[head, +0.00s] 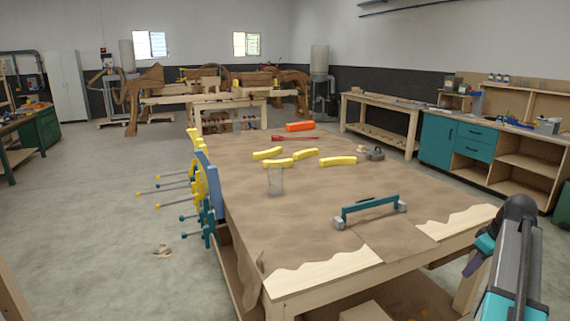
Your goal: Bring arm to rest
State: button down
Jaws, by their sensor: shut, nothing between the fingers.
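My arm rises at the lower right, in front of the workbench's right corner. Its dark elbow bends over at the top, and a teal section hangs down to the left. My gripper (473,265), small and dark at the end of that section, points down and left. It looks shut, and I see nothing held in it. It is beside the near right edge of the workbench (340,268), apart from the objects on top. Part of my arm is cut off by the bottom of the picture.
On the bench are several yellow curved pieces (338,161), a grey translucent cylinder (275,181), a teal-barred tool (370,206), an orange piece (300,127) and a dark grey weight-like object (375,154). Clamps (207,210) jut from its left side. Teal cabinets (455,143) stand right; left floor is mostly clear.

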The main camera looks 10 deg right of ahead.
jog(key=a+f+n+g+y, duration=0.35)
jog(key=a+f+g, duration=0.25)
jog(key=a+f, duration=2.65)
jog(key=s+a+f+g+h, duration=0.2)
jog(key=s+a+f, duration=1.1)
jog(key=a, duration=0.1)
jog(key=s+a+f+m+h, duration=0.1)
jog(key=s+f+m, duration=0.2)
jog(key=s, duration=0.4)
jog(key=s+f+m+h, duration=0.1)
jog(key=s+f+m, duration=0.2)
jog(key=s, duration=0.5)
jog(key=shift+a+f+m+g, duration=0.15)
jog(key=shift+a+m+g, duration=0.2)
jog(key=shift+m+g, duration=0.1)
jog(key=shift+h, duration=0.25)
